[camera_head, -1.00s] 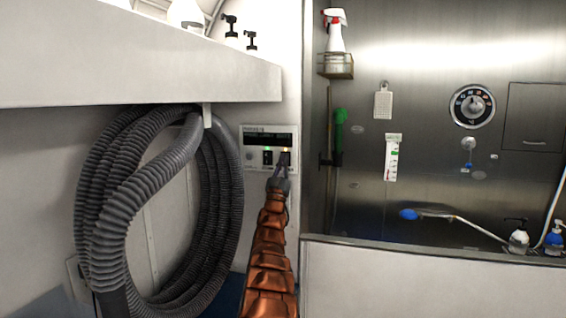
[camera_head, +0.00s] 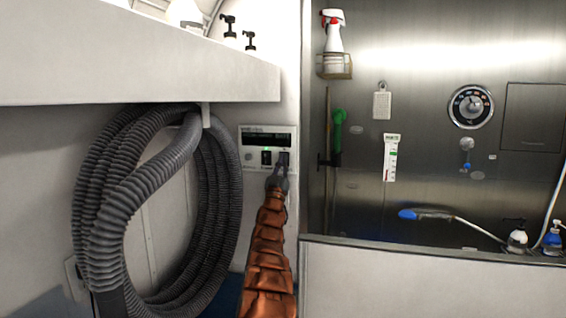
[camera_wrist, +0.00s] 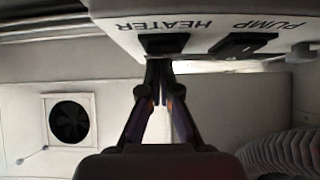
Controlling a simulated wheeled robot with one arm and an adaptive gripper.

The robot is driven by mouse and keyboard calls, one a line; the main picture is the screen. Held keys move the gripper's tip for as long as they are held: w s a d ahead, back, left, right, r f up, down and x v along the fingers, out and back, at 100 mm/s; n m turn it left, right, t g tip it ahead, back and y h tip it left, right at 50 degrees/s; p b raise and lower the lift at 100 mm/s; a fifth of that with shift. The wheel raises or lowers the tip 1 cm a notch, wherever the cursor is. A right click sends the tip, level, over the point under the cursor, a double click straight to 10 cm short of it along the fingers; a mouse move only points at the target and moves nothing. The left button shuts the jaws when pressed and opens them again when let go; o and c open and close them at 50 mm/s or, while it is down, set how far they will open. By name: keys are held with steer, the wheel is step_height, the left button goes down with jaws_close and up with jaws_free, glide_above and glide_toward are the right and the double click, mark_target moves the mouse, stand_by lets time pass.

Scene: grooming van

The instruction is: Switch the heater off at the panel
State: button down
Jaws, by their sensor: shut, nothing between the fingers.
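The white control panel (camera_head: 247,168) is on the wall right of the coiled hose. It has a dark display and two dark rocker switches. The left one is the pump switch (camera_head: 266,158), with a green light above it. The right one is the heater switch (camera_head: 284,158), with no lit lamp visible above it. In the wrist view the panel is upside down, and the heater switch (camera_wrist: 164,43) shows beside its HEATER label. My gripper (camera_head: 281,172) is shut and empty, its fingertips (camera_wrist: 159,64) right at the heater switch; I cannot tell whether they touch it.
A grey ribbed hose (camera_head: 100,215) hangs in a coil close left of my arm. A white shelf (camera_head: 140,75) juts out above. The wrist view shows a fan vent (camera_wrist: 69,120).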

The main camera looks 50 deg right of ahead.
steer(key=shift+s+a+f, duration=0.1)
steer(key=s+a+f+b, duration=0.5)
steer(key=a, duration=0.5)
steer(key=shift+f, duration=0.2)
stand_by(0.7)
steer(key=shift+s+a, duration=0.1)
steer(key=shift+a, duration=0.05)
stand_by(0.5)
